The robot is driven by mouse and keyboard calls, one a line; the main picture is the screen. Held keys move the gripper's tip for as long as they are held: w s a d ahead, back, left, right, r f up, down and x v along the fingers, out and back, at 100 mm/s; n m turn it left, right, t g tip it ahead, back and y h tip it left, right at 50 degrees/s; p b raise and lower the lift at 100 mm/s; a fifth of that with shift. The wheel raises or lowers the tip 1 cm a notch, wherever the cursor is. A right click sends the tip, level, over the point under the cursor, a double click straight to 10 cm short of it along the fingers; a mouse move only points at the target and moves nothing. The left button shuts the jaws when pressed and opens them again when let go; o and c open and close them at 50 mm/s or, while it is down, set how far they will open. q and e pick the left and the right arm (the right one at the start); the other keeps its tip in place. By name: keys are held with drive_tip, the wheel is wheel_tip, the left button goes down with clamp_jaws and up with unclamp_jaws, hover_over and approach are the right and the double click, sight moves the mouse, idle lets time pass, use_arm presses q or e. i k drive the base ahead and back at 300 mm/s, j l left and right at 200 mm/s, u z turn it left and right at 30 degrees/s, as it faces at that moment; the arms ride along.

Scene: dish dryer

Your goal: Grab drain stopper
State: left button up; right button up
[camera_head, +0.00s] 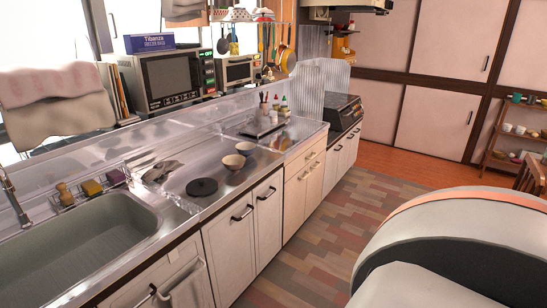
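A flat black round disc, which looks like the drain stopper (202,187), lies on the steel counter (187,207) to the right of the sink (80,250). It lies near the counter's front edge and nothing covers it. Neither of my grippers shows in the view. A large rounded grey and orange part at the lower right seems to be my own body.
Two small bowls (233,162) stand behind the disc, and a crumpled grey cloth (160,172) lies to its left. A wire rack with sponges (91,187) sits behind the sink, beside the faucet (12,195). The floor (330,235) before the cabinets is clear.

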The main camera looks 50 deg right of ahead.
sight(201, 186)
drive_tip(key=k+l+z, duration=0.1)
drive_tip(key=z, duration=1.15)
